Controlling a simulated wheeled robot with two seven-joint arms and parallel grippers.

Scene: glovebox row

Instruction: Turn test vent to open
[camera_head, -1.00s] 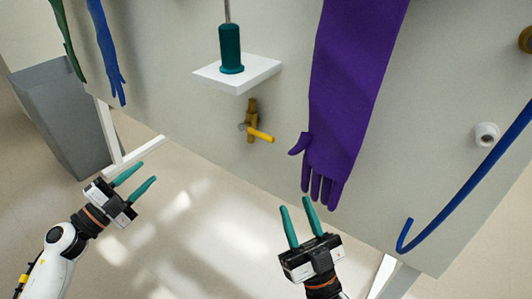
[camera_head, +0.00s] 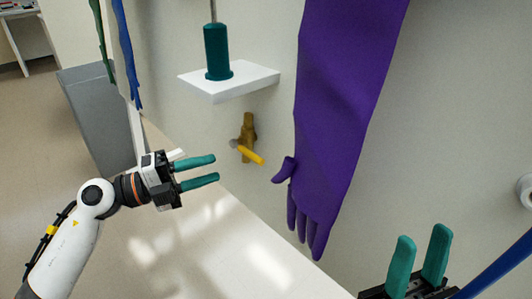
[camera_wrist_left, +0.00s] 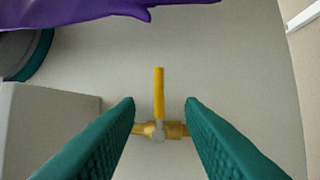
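The test vent is a small brass valve (camera_head: 247,130) with a yellow lever handle (camera_head: 250,155), mounted on the pale panel below a white shelf. In the head view the lever slants down to the right. My left gripper (camera_head: 217,169) is open and empty, left of the valve and a little below it, apart from it. In the left wrist view the brass body (camera_wrist_left: 172,130) and yellow lever (camera_wrist_left: 159,92) appear between the two teal fingers, with the lever pointing up in the picture. My right gripper (camera_head: 419,260) is open and empty at the lower right.
A purple glove (camera_head: 340,110) hangs just right of the valve. A teal cylinder (camera_head: 217,52) stands on the white shelf (camera_head: 228,88) above. A grey bin (camera_head: 92,118) and hanging blue glove (camera_head: 124,55) are at left. A blue hose (camera_head: 505,262) is at lower right.

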